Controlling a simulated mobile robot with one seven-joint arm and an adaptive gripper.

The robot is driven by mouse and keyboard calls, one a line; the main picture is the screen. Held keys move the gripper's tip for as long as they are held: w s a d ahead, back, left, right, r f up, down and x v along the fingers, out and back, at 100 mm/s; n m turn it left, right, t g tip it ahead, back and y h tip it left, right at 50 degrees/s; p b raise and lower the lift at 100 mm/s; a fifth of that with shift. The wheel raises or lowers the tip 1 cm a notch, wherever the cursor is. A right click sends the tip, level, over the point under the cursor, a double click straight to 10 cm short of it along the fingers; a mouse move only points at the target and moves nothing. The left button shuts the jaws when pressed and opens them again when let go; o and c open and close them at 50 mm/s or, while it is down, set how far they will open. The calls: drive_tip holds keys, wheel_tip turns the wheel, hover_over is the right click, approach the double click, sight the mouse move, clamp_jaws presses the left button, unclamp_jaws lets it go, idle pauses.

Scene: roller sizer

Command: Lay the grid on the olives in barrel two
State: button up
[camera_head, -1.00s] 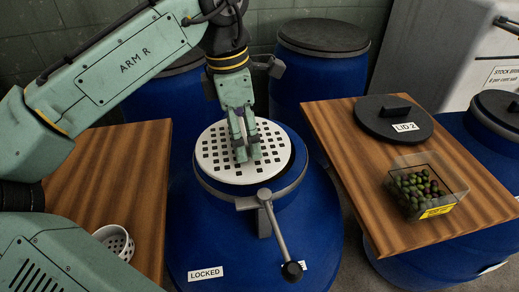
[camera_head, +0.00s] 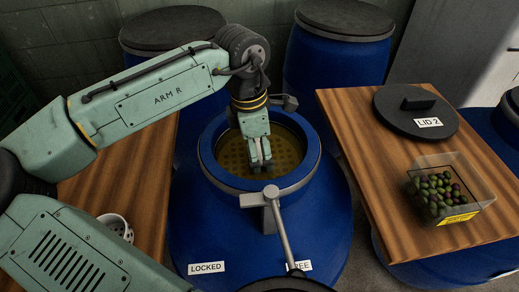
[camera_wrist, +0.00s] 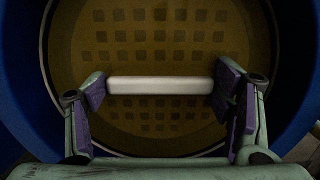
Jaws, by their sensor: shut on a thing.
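The round grid (camera_head: 289,153) with square holes is down inside the open mouth of the blue barrel (camera_head: 209,165), under yellow-brown liquid. In the wrist view the grid (camera_wrist: 160,38) looks brown through the liquid, and its pale bar handle (camera_wrist: 160,85) lies between the purple finger pads. My gripper (camera_head: 262,168) reaches down into the mouth and is shut on this handle. The grid looks about level. Olives under it cannot be made out, so I cannot tell whether it touches them.
A lever (camera_head: 283,228) hangs at the barrel's front, its end by the FREE label (camera_head: 299,266); LOCKED (camera_head: 206,268) is at left. Lid 2 (camera_head: 415,110) and a clear box of olives (camera_head: 463,213) sit on the right board (camera_head: 375,165). A white perforated cup (camera_head: 117,226) stands left.

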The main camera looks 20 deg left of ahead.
drive_tip(key=shift+f, duration=0.25)
drive_tip(key=shift+f, duration=0.1)
drive_tip(key=o, duration=1.4)
drive_tip(key=r, duration=0.4)
drive_tip(key=a+r+b, duration=0.1)
drive_tip(key=r, duration=0.7)
drive_tip(key=shift+s+a+b, duration=0.15)
drive_tip(key=shift+s+b, duration=0.1)
drive_tip(key=shift+b, duration=0.05)
